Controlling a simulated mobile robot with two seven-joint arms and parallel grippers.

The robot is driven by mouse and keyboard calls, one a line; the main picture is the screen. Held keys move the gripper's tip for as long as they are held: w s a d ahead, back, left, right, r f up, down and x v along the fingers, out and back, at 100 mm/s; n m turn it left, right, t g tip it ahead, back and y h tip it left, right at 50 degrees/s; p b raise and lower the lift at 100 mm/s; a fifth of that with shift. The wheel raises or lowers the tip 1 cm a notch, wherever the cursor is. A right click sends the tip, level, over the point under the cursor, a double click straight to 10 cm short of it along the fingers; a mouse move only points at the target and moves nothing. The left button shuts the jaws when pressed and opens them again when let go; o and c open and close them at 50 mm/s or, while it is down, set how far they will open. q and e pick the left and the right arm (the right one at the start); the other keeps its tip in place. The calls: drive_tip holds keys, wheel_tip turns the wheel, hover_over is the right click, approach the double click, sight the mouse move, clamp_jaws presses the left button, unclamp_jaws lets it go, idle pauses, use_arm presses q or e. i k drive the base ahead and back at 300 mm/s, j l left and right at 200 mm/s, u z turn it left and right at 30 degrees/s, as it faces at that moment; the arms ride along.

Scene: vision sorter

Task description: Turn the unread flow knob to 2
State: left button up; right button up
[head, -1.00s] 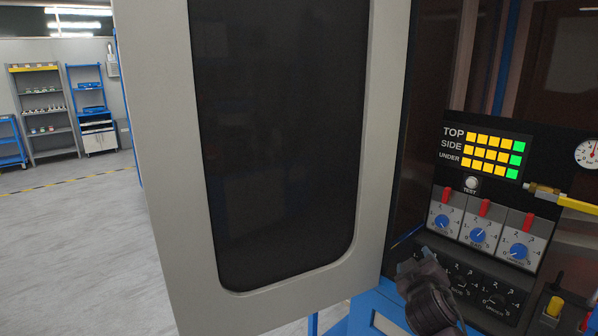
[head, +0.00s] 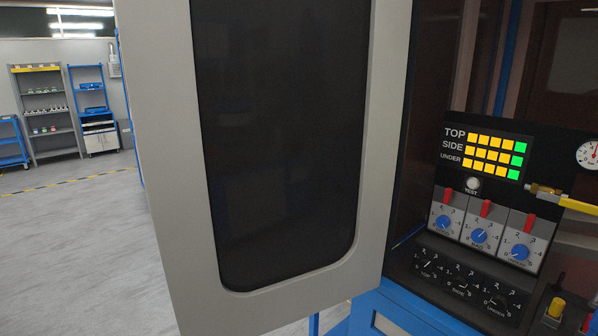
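Three black dials stand in a row on the sloping lower black panel: a left dial (head: 427,264), a middle dial (head: 461,284) and a right dial (head: 495,302). Each has a white number scale. Their small labels and exact pointer settings are too small to read surely, so I cannot tell which is the flow knob named in the task. Above them are three blue knobs on grey plates: left (head: 443,222), middle (head: 479,237) and right (head: 520,252). Each also has a number scale and a red piece above it. Neither of my grippers is in view.
A large grey door with a dark window (head: 285,140) stands left of the panel. The light display (head: 486,155) shows yellow squares with green at the right end. A yellow-handled valve (head: 570,202), a gauge (head: 588,153) and a yellow part (head: 555,307) are at the right.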

sight(520, 252)
drive_tip(key=l+z, duration=0.1)
drive_tip(key=z, duration=0.65)
drive_tip(key=l+z, duration=0.15)
drive_tip(key=z, duration=0.25)
